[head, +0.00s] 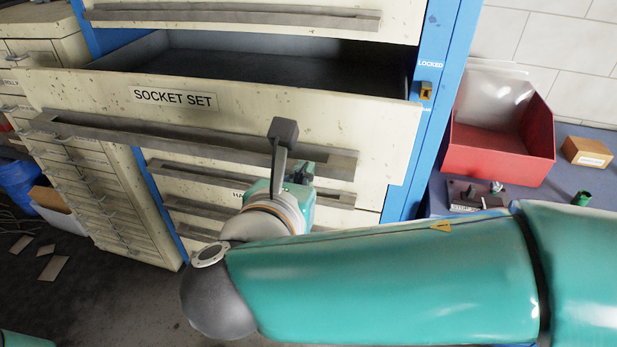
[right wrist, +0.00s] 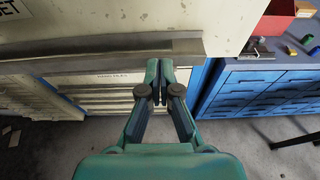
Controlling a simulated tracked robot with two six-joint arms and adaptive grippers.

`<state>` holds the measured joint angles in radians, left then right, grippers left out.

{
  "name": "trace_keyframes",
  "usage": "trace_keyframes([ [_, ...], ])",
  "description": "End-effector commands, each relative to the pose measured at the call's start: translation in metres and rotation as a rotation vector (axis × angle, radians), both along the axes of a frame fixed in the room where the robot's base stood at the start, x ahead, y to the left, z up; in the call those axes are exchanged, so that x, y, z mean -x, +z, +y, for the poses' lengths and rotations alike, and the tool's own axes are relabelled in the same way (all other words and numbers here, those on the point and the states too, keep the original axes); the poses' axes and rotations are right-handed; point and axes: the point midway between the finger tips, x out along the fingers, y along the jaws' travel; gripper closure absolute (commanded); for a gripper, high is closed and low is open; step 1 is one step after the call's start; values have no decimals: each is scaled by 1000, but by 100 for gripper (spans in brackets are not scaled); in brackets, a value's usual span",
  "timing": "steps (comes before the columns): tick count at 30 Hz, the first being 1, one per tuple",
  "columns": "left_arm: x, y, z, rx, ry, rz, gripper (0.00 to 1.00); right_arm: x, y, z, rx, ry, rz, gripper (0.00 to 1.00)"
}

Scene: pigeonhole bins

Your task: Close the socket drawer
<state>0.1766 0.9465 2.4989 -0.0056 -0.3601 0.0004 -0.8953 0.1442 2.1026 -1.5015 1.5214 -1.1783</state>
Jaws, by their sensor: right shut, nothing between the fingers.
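The socket drawer (head: 330,115) is cream, scuffed and labelled "SOCKET SET". It is pulled out of the blue-framed cabinet, and its dark, seemingly empty inside shows behind the front. A long grey handle (head: 215,145) runs along its lower front. My right gripper (head: 284,135) is shut and empty in front of the handle's right part, and hides a bit of it. In the right wrist view, the shut fingers (right wrist: 161,75) point at the drawer front (right wrist: 110,15) near the handle (right wrist: 100,58). I cannot tell whether they touch it. My left gripper is out of view.
A closed drawer (head: 250,20) is above, with more drawers below. A red bin (head: 500,145) and a cardboard box (head: 587,151) stand on the bench at right. Smaller drawers (head: 95,190) are at left.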

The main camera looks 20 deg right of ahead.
Motion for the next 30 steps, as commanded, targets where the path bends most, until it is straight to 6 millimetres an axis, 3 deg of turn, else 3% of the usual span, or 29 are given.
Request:
trace_keyframes([
  [15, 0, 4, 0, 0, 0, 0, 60, -62, -26, -45, -2, -4, 6, 100],
  [30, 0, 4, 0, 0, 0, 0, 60, -69, -29, -53, -3, -3, 5, 100],
])
